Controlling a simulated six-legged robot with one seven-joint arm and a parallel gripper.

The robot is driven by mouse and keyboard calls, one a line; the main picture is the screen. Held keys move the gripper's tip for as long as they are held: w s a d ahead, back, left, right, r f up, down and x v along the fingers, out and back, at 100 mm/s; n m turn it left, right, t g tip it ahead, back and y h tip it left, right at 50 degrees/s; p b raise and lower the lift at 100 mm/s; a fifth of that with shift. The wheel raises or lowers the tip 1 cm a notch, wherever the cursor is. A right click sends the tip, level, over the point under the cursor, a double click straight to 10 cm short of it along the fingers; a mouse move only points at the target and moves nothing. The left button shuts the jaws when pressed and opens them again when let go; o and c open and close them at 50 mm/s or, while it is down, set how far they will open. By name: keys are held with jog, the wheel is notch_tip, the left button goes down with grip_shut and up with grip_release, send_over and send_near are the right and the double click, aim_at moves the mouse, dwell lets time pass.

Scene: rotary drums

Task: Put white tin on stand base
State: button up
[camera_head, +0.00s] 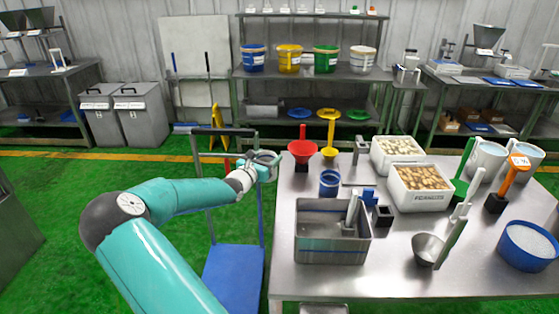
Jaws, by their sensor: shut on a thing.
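My gripper (268,163) is at the left edge of the steel table, a little above it. It is shut on a small greyish thing, too small and too overlapped by the fingers to make out clearly. White tins with blue rims (487,158) stand at the right back of the table, well away from my gripper. A small black block (382,216) near the table's middle looks like a stand base. Another black base (495,203) at the right carries an orange upright.
A blue trolley (233,278) stands below my arm.

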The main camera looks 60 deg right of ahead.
jog(key=shift+w+a+r, duration=0.3)
jog(key=shift+a, duration=0.25)
jog(key=w+a+f+n+t+y, duration=0.1)
jog(key=w+a+f+n+t, duration=0.3)
jog(key=a, duration=0.5)
jog(key=w+a+f+n+t+y, duration=0.1)
jog(key=w+a+f+t+y, duration=0.2)
jog(key=w+a, duration=0.5)
jog(key=w+a+f+n+t, duration=0.3)
jog(key=w+a+f+t, duration=0.15)
jog(key=a, duration=0.65)
jog(key=s+a+f+n+t+y, duration=0.1)
jog(key=a+f+n+t+y, duration=0.1)
jog(key=a, duration=0.7)
jog(key=a+f+n+t+y, duration=0.2)
jog(key=a+f+n+y, duration=0.2)
jog(key=a+y, duration=0.3)
jog(key=s+a+f+n+t+y, duration=0.1)
jog(key=a+f+n+y, duration=0.3)
jog(key=a, duration=0.9)
jog(key=shift+s+a+f+t+y, duration=0.15)
jog(key=shift+s+f+t+y, duration=0.15)
jog(key=shift+f+t+y, duration=0.35)
